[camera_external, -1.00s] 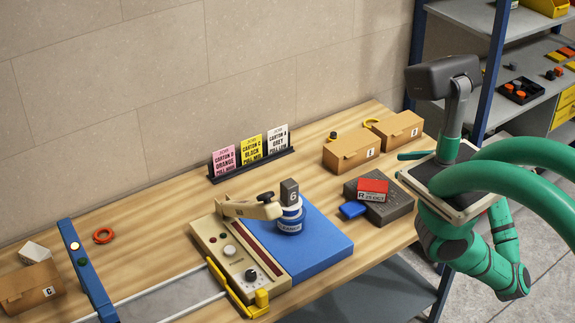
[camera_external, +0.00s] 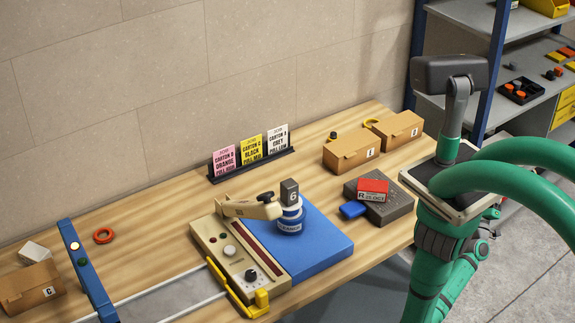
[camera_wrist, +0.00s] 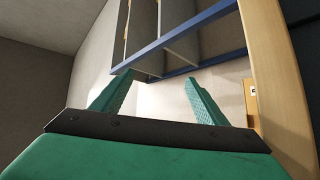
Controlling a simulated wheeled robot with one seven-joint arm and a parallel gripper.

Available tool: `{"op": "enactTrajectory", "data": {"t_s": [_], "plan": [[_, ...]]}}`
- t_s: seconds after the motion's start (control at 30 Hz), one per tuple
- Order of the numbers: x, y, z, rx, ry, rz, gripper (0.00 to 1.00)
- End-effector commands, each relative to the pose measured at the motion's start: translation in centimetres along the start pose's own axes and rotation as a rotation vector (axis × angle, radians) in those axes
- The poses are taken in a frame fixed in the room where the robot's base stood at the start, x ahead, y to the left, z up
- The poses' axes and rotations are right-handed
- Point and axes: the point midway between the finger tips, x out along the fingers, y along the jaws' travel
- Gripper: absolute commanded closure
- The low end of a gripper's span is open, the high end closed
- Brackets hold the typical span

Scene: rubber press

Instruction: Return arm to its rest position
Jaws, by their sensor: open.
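My gripper (camera_wrist: 158,95) shows in the wrist view with its two green fingers spread apart and nothing between them. In the external view my green arm (camera_external: 440,275) hangs beside the right end of the workbench (camera_external: 130,222) and runs out at the bottom edge. The gripper itself is out of that view.
Cartons (camera_external: 352,152) and a dark grey block (camera_external: 392,207) with a red box (camera_external: 372,188) stand near my arm. A blue-framed shelf (camera_external: 490,75) is behind.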

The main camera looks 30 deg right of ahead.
Motion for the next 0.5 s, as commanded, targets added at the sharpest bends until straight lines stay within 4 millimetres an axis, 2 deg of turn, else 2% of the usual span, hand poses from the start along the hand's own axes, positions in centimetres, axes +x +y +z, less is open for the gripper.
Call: {"op": "enactTrajectory", "data": {"t_s": [0.03,0.1,0.17,0.23,0.37,0.5], "plan": [[-2.1,-0.3,2.0,0.040,-0.063,-0.007,0.33],[-4.7,-0.4,4.4,0.089,-0.143,-0.010,0.33],[-7.0,-0.7,6.2,0.126,-0.206,-0.016,0.33],[-9.7,-1.8,7.6,0.163,-0.269,-0.038,0.33],[-13.9,-5.8,7.7,0.204,-0.332,-0.121,0.33],[-17.9,-11.4,5.5,0.221,-0.347,-0.245,0.33]]}}
